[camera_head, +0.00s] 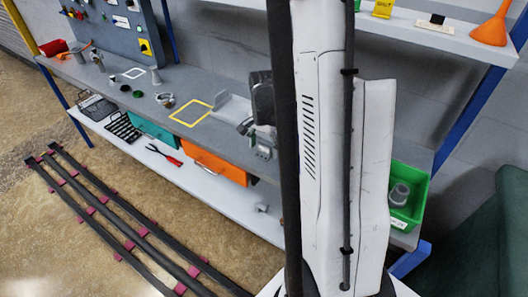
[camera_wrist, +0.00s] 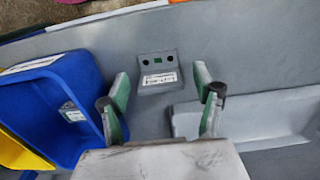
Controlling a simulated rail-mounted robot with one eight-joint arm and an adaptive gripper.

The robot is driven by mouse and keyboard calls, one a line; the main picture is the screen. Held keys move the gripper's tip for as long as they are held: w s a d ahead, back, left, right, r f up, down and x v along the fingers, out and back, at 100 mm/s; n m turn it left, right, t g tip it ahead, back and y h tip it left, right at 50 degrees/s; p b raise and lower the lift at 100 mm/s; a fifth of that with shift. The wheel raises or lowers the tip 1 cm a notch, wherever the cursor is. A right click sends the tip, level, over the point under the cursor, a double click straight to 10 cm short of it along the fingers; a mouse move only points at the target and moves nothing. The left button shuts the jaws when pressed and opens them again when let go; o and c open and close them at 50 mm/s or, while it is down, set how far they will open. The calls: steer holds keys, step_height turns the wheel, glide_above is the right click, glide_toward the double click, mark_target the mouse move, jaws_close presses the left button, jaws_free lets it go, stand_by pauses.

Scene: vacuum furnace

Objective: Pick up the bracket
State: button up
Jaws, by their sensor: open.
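The bracket (camera_wrist: 158,70) is a small grey plate with two dark holes, a green square between them and a white label. It lies on the grey bench top in the upper middle of the wrist view. My gripper (camera_wrist: 161,82) is open, with its two green-and-grey fingers spread to the left and right of the bracket's near side. Nothing is held between them. Whether the fingers are at the bracket's height cannot be told. In the head view my arm and column hide much of this part of the bench, and I cannot make the bracket out surely.
A blue bin (camera_wrist: 88,68) stands close left of my gripper, with a yellow bin (camera_wrist: 22,152) beyond it. A pale grey tray (camera_wrist: 250,117) lies close on the right. In the head view, a yellow square outline (camera_head: 190,115) marks the bench, and a green bin (camera_head: 408,180) stands right.

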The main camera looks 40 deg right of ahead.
steer(key=shift+f, duration=0.3)
steer(key=shift+c, duration=0.2)
steer(key=c, duration=1.4)
steer(key=shift+o, duration=0.2)
steer(key=shift+r, duration=0.2)
